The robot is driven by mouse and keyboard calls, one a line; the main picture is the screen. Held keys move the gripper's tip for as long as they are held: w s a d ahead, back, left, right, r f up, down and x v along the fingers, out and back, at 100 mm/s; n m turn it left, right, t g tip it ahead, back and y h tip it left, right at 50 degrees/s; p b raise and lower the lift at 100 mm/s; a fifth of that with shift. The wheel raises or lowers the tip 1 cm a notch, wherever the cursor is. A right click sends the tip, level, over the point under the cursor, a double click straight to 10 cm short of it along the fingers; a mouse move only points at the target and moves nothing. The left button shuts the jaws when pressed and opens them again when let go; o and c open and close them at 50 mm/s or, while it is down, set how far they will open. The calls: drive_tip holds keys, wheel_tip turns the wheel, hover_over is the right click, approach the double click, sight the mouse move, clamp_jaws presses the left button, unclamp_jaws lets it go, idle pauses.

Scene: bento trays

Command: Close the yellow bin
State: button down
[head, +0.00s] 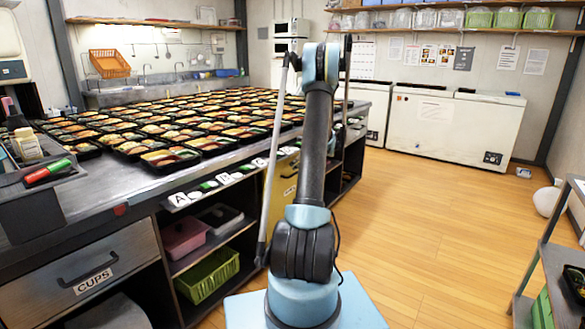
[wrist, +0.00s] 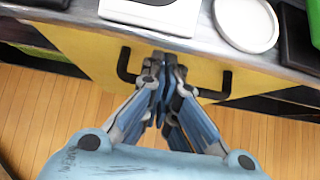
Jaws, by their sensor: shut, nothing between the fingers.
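The yellow bin (head: 276,205) is in the row under the long counter, partly hidden behind my arm in the head view. In the wrist view its yellow front (wrist: 103,58) runs across the upper part, with a black handle (wrist: 225,84) on it. My gripper (wrist: 160,62) is shut and empty, its fingertips over the middle of the handle. I cannot tell if they touch it. My gripper is hidden in the head view. How far the bin stands open cannot be told.
The counter (head: 110,185) holds many filled bento trays. A white round dish (wrist: 245,22) and a white item (wrist: 150,14) lie by the counter edge above the bin. A green basket (head: 207,274) sits on a lower shelf. Wooden floor (head: 430,220) is clear to the right.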

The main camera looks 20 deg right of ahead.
drive_tip(key=f+v, duration=0.1)
drive_tip(key=v, duration=0.9)
drive_tip(key=shift+s+d+r, duration=0.3)
drive_tip(key=shift+s+d, duration=0.1)
drive_tip(key=shift+s, duration=0.15)
drive_tip(key=c, duration=2)
unclamp_jaws()
drive_tip(key=shift+s+d+r, duration=0.1)
drive_tip(key=o, duration=0.3)
drive_tip(key=shift+d, duration=0.1)
drive_tip(key=shift+o, duration=0.2)
drive_tip(key=s+d+f+n+t+y, duration=0.25)
drive_tip(key=f+n, duration=0.25)
drive_tip(key=n, duration=0.4)
drive_tip(key=s+d+f+n+t+y, duration=0.1)
drive_tip(key=d+f+n+t+y, duration=0.15)
drive_tip(key=f+n, duration=0.45)
drive_tip(key=w+a, duration=0.3)
drive_tip(key=w, duration=0.1)
drive_tip(key=w+a+f+n, duration=0.1)
drive_tip(key=w+a, duration=0.2)
drive_tip(key=w, duration=0.2)
drive_tip(key=w+a+n+h, duration=0.1)
drive_tip(key=w+a, duration=0.2)
drive_tip(key=w, duration=0.1)
drive_tip(key=shift+w+a+f, duration=0.15)
drive_tip(key=shift+a, duration=0.2)
